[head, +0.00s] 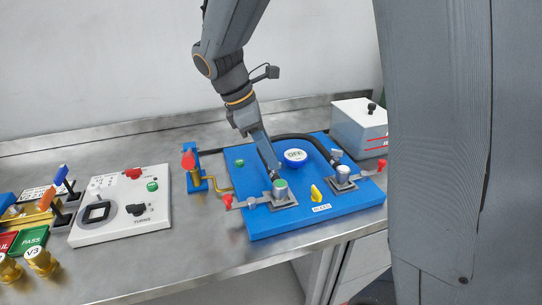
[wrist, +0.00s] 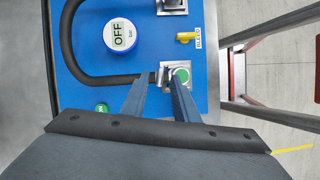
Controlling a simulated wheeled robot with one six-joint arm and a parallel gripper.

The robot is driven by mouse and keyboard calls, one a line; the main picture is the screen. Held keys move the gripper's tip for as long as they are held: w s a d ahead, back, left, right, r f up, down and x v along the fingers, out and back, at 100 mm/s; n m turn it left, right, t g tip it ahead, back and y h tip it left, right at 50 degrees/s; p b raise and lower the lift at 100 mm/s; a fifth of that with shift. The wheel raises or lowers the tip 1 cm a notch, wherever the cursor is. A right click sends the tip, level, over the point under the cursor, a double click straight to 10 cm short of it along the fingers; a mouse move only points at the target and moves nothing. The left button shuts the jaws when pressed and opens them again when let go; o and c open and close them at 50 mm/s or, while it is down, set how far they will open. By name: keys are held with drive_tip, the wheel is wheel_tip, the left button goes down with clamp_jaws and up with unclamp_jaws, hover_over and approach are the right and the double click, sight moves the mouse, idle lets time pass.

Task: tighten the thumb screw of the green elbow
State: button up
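The green elbow (head: 280,185) is a short grey fitting with a green round top on the near part of the blue panel. In the wrist view its green top (wrist: 182,74) shows just beyond my right finger, with the black hose reaching its left side. My gripper (head: 275,168) points down at the elbow from behind. In the wrist view my gripper (wrist: 160,80) has its two fingers apart, with the hose end and a small grey part showing between or beyond the tips. I cannot tell whether the fingers touch it. The thumb screw is not clearly distinguishable.
The blue panel (head: 250,225) carries an OFF gauge (head: 295,155), a yellow bleed knob (head: 316,192), a second grey fitting (head: 343,173) and red-tipped levers. A white control box (head: 130,225) stands left. A grey box (head: 360,125) stands behind right.

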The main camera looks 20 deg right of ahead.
drive_tip(key=shift+x, duration=0.95)
drive_tip(key=shift+c, duration=0.4)
clamp_jaws()
